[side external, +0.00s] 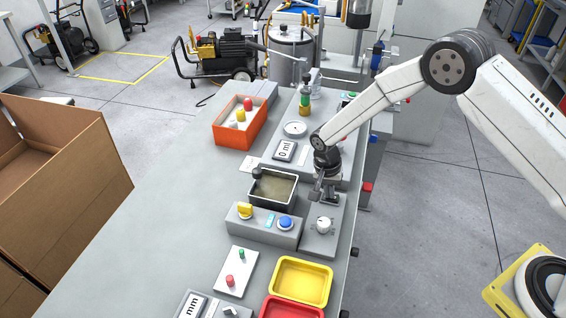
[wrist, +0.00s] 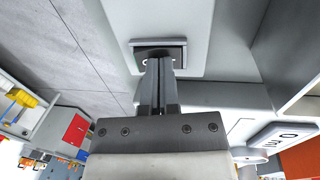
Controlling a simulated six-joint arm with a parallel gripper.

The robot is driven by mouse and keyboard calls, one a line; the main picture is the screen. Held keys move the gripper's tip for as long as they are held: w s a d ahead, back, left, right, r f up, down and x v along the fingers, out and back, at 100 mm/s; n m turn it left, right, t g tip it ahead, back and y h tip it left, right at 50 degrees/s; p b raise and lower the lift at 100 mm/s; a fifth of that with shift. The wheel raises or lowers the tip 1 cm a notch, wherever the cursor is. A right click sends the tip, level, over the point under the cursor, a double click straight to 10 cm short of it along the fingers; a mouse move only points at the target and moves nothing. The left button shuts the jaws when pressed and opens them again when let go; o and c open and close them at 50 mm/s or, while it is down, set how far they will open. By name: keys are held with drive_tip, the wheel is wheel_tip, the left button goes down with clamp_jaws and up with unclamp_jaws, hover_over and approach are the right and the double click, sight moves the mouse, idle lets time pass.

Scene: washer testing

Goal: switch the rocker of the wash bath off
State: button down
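The wash bath (side external: 270,203) is a dark-rimmed tub of murky liquid on the grey bench in the side view. My gripper (side external: 318,196) points down just right of the bath, over a grey panel (side external: 316,242) with a white knob. In the wrist view, the two fingers of my gripper (wrist: 158,62) lie together with nothing visible between them. Their tips are in front of a dark rocker (wrist: 146,54) in a rectangular frame on a light plate. The fingers cover part of the rocker. I cannot tell its position or whether the tips touch it.
A grey control box (side external: 262,232) with a yellow knob and a blue button stands in front of the bath. A yellow tray (side external: 302,298) and a red tray (side external: 290,310) are nearer the camera. An orange bin (side external: 232,136) stands behind. The bench's left side is clear.

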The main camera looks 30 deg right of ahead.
wheel_tip(320, 180, up, 14)
drive_tip(key=w+a, duration=0.1)
drive_tip(key=shift+w+a, duration=0.25)
drive_tip(key=shift+w, duration=0.15)
drive_tip(key=shift+s, duration=0.1)
idle(0.4)
drive_tip(key=shift+s+d+r, duration=0.1)
drive_tip(key=shift+s+d, duration=0.3)
drive_tip(key=shift+d, duration=0.1)
drive_tip(key=f, duration=0.4)
drive_tip(key=s+d+f, duration=0.1)
drive_tip(key=f, duration=0.9)
drive_tip(key=shift+s+d, duration=0.25)
drive_tip(key=shift+r, duration=0.1)
